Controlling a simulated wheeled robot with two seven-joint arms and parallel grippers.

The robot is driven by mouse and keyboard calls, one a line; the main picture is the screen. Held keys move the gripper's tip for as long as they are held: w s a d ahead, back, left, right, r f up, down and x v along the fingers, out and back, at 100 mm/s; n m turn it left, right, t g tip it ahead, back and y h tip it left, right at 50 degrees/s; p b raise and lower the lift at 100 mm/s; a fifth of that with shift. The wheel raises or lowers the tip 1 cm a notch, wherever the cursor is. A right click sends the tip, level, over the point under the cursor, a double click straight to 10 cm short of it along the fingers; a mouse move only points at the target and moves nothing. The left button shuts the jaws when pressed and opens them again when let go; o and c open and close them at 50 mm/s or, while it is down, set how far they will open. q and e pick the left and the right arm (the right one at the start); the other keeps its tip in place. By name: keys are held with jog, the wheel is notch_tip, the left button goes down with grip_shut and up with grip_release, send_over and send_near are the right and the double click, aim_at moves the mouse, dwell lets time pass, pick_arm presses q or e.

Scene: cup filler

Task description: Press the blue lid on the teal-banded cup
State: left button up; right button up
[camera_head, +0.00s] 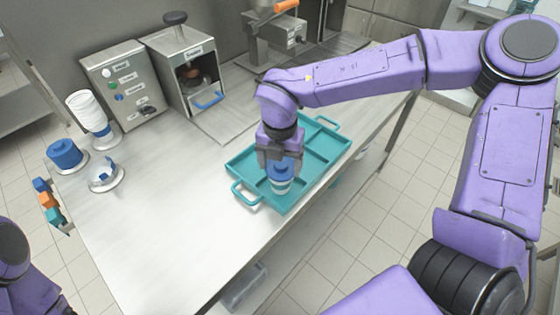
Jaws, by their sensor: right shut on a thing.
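The teal-banded cup (281,187) is white and stands in the front compartment of the teal tray (238,166). The blue lid (284,171) is right at the cup's top, between the fingers of my right gripper (282,163). My right gripper points down over the cup and is shut on the blue lid. The fingers hide part of the lid's edge, so I cannot tell whether it is fully seated. My left gripper is out of view; only purple parts of my left arm show at the lower left.
A stack of blue lids (65,153), a stack of white cups (86,110) and a round clear-and-metal holder (104,175) stand at the left. A button box (126,85) and a dispenser (186,68) stand behind. The front counter (170,235) is clear.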

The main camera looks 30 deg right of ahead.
jog(key=shift+f, duration=0.35)
dwell(0.6)
jog(key=o, duration=0.9)
notch_tip(320, 180, up, 11)
jog(key=shift+f+b, duration=0.2)
jog(key=shift+b, duration=0.6)
